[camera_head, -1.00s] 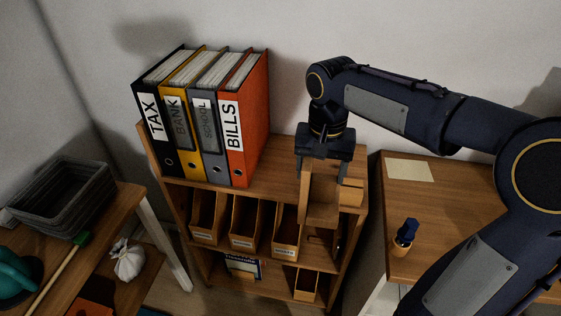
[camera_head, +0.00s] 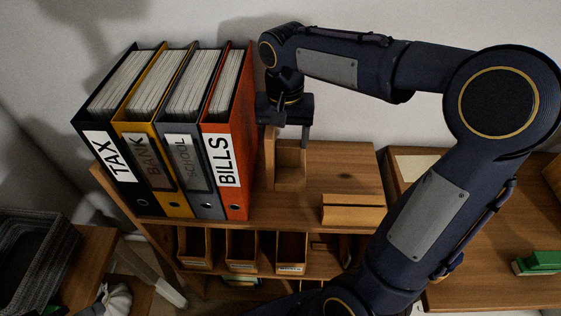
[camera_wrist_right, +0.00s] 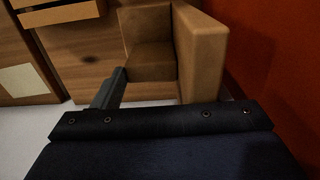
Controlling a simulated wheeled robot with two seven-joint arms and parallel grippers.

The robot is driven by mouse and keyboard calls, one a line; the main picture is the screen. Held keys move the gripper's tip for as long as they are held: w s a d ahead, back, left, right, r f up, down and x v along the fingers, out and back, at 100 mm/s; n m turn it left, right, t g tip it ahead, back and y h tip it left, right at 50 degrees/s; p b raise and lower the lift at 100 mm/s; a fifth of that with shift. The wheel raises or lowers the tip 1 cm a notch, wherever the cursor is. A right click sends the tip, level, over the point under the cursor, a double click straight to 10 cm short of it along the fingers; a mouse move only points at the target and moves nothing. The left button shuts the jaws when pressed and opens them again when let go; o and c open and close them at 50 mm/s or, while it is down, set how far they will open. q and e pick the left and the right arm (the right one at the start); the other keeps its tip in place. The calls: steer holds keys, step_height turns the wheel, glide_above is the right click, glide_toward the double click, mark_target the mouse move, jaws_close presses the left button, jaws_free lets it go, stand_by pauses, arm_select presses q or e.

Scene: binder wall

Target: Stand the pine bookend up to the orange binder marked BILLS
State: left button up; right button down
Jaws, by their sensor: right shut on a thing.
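The orange binder marked BILLS (camera_head: 232,135) stands upright at the right end of a row of binders on the shelf top. It also fills the right side of the right wrist view (camera_wrist_right: 275,45). The pine bookend (camera_head: 290,165) is upright just right of it, its tall plate on the binder's side. In the right wrist view the bookend (camera_wrist_right: 205,50) shows a narrow dark strip between it and the orange face; I cannot tell if they touch. My right gripper (camera_head: 287,128) is shut on the bookend from above. My left gripper is not in view.
The TAX (camera_head: 115,160), BANK (camera_head: 150,155) and SCHOOL (camera_head: 190,160) binders stand left of the orange one. A wooden block (camera_head: 353,210) sits at the shelf top's front right. Small wooden file boxes (camera_head: 242,248) fill the level below. The shelf top behind the block is clear.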

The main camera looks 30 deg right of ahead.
mark_target(284, 158)
steer(key=shift+f, duration=3.35)
steer(key=shift+f, duration=0.15)
steer(key=shift+c, duration=1.1)
jaws_free()
